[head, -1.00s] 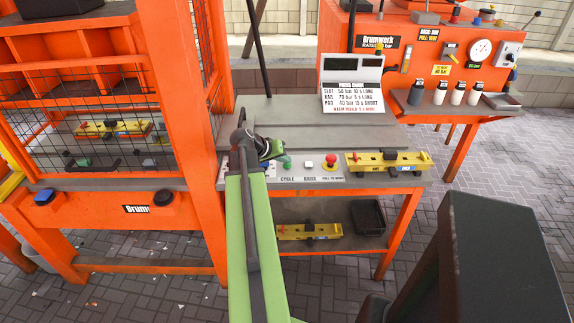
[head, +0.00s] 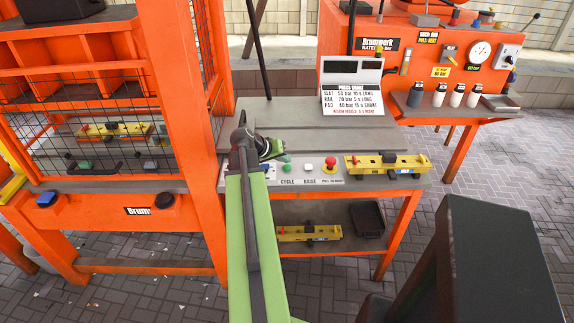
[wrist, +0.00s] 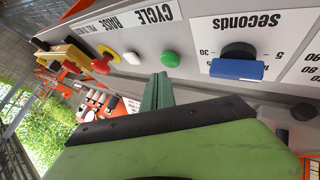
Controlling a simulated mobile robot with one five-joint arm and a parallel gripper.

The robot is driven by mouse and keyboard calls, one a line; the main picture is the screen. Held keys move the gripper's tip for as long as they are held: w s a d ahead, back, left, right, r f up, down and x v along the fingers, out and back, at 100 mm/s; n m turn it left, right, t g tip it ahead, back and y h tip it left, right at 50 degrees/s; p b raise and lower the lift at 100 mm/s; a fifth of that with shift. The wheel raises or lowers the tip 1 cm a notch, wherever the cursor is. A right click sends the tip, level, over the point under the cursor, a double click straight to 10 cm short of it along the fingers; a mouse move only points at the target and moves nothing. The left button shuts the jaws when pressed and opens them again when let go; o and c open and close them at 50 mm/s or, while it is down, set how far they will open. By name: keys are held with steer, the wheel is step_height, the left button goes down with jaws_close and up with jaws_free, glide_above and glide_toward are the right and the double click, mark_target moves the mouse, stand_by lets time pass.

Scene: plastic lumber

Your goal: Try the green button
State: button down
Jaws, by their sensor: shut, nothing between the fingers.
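The green button (head: 287,168) is a round cap on the grey control panel, above the word CYCLE. It also shows in the wrist view (wrist: 171,59), where it is clear of my gripper and not covered. My gripper (head: 281,152) is just behind and left of the button in the head view, above the panel. In the wrist view, my gripper's green fingers (wrist: 158,92) are together and empty, with their tip close to the panel below the button. I cannot tell the exact gap; no contact with the button shows.
A white button (head: 308,167) and a red mushroom button (head: 330,164) are to the right of the green one. A blue dial knob (wrist: 238,68) under Seconds is on its other side. An orange mesh cage (head: 205,140) stands left.

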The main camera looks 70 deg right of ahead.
mark_target(285, 167)
step_height(285, 167, up, 5)
steer(key=p, duration=0.5)
stand_by(0.3)
stand_by(0.5)
